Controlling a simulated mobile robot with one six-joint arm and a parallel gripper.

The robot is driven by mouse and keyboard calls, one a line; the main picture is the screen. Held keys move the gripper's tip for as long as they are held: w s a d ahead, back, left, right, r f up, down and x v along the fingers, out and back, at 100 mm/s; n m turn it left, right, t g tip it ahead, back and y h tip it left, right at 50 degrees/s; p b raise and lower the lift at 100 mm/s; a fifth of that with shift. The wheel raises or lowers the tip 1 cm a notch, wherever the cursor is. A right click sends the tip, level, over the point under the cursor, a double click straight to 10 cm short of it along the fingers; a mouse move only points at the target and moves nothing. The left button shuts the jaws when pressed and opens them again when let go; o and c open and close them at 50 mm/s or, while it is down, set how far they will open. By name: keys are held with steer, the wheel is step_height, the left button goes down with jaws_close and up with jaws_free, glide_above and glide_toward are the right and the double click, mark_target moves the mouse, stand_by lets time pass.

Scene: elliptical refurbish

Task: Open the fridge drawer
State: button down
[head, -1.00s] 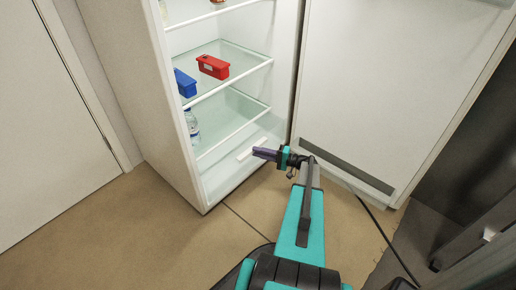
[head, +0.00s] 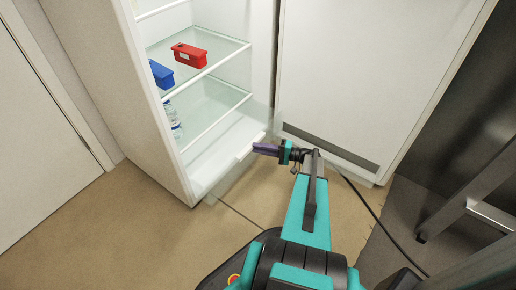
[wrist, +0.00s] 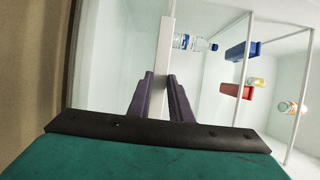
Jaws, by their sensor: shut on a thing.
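The fridge drawer (head: 208,186) is a see-through bin at the bottom of the open white fridge, with a white handle bar (head: 244,153) along its front. It sticks out past the fridge's front edge. My gripper (head: 259,149) is at the right part of the drawer front, its purple fingers shut on the handle. In the wrist view the white handle bar (wrist: 165,50) runs between the two fingers of my gripper (wrist: 162,85). The fingertips hide part of the handle.
The fridge door (head: 365,70) stands wide open at the right. A red box (head: 189,55), a blue box (head: 161,74) and bottles (head: 172,118) are on the shelves above. Bare floor (head: 130,230) lies in front. A grey metal frame (head: 480,200) stands at the far right.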

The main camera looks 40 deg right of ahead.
steer(key=shift+s+d+f, duration=0.1)
steer(key=shift+d+f, duration=0.1)
steer(key=shift+d, duration=0.05)
steer(key=c, duration=1.9)
jaws_free()
steer(key=shift+o, duration=1.1)
steer(key=shift+a, duration=0.25)
steer(key=shift+r, duration=0.1)
steer(key=p+v, duration=0.3)
steer(key=v, duration=1)
steer(key=shift+s+d, duration=0.25)
steer(key=shift+s, duration=0.05)
